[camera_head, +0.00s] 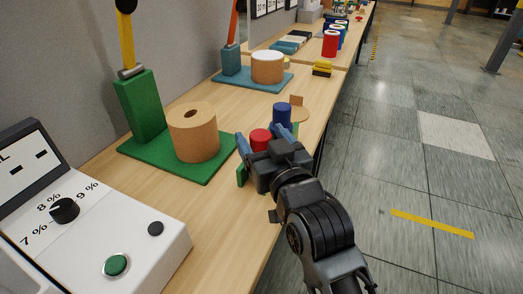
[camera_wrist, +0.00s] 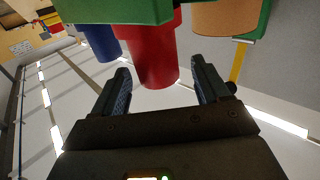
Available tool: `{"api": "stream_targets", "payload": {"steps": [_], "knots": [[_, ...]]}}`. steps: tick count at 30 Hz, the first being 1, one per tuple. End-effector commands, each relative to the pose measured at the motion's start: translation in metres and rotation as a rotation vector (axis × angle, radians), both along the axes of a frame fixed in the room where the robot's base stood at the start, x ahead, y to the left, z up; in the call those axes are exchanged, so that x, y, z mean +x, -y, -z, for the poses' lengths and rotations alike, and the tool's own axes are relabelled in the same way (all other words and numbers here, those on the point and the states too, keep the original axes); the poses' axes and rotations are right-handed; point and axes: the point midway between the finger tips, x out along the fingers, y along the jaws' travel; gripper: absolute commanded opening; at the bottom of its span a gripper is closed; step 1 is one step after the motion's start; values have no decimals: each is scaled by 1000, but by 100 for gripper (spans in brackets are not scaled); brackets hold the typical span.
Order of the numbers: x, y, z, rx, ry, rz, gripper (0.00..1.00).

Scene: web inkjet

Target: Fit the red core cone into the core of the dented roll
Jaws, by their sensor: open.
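The red core cone (camera_head: 260,135) stands near the table's front edge, just beyond my gripper (camera_head: 266,143). In the wrist view the red cone (camera_wrist: 150,48) shows between my open fingers, apart from them. A brown roll (camera_head: 193,138) with a dark core hole in its top stands on a green base (camera_head: 152,163) to the left; its side also shows in the wrist view (camera_wrist: 222,18). A second roll (camera_head: 267,68), white-topped, sits on a blue base (camera_head: 237,82) farther back. I cannot make out a dent on either roll.
A blue cone (camera_head: 282,113) stands close behind the red one. A green block (camera_wrist: 120,9) shows above the red cone in the wrist view. A control box (camera_head: 130,240) fills the near left. A green post (camera_head: 138,105) rises beside the brown roll. Bare table lies between.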

Motion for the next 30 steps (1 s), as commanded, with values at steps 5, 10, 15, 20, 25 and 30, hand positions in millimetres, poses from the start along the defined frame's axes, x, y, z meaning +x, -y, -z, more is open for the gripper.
{"api": "stream_targets", "payload": {"steps": [5, 10, 15, 20, 25, 30], "knots": [[24, -9, 0, 0, 1, 0, 75], [31, -13, 0, 0, 1, 1, 75], [31, -13, 0, 0, 1, 1, 75], [31, -12, 0, 0, 1, 1, 61], [31, -13, 0, 0, 0, 1, 44], [31, -12, 0, 0, 0, 1, 28]]}}
